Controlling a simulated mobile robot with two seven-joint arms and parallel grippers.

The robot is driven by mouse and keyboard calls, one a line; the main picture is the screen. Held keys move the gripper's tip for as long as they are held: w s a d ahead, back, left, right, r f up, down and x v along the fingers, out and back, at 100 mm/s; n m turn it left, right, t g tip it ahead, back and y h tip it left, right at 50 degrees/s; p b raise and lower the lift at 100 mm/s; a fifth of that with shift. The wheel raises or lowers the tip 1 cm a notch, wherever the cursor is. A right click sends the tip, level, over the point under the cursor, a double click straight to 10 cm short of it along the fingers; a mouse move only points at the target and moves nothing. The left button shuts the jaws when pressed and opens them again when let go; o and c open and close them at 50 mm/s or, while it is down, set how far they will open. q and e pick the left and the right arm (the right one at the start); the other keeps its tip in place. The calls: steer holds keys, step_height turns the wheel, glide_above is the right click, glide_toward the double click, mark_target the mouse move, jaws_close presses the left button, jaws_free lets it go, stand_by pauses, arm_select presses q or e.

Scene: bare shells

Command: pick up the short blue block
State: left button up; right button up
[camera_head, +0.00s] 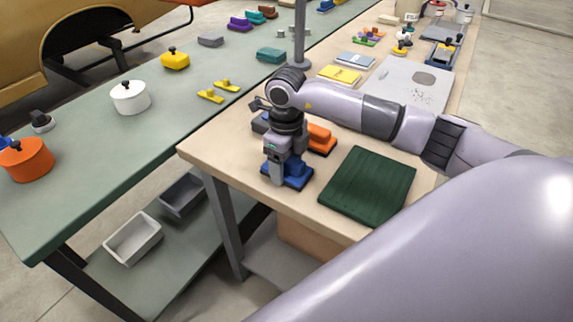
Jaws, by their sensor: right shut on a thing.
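A short blue block (297,178) is near the front left corner of the wooden table (226,158). My right gripper (279,178) points down over it and is shut on it. The gripper hides part of the block, and I cannot tell whether the block is touching the table or lifted. My left gripper does not show in the head view.
An orange block (321,138) stands right behind the blue one, with a grey-blue block (261,124) beside my wrist. A dark green mat (368,185) lies to the right. A green table (95,165) at the left holds a white pot (130,98) and an orange pot (26,161).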

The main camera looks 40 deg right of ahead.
step_height(320, 180, up, 20)
stand_by(0.5)
steer(key=shift+o, duration=1)
steer(key=shift+c, duration=0.2)
steer(key=s+a+f+n, duration=0.3)
steer(key=f+n, duration=0.3)
steer(key=n, duration=0.9)
steer(key=s+a+f+n, duration=0.3)
steer(key=a+f+n, duration=0.2)
steer(key=n, duration=1.1)
steer(key=shift+a+f, duration=0.2)
steer(key=shift+f, duration=0.75)
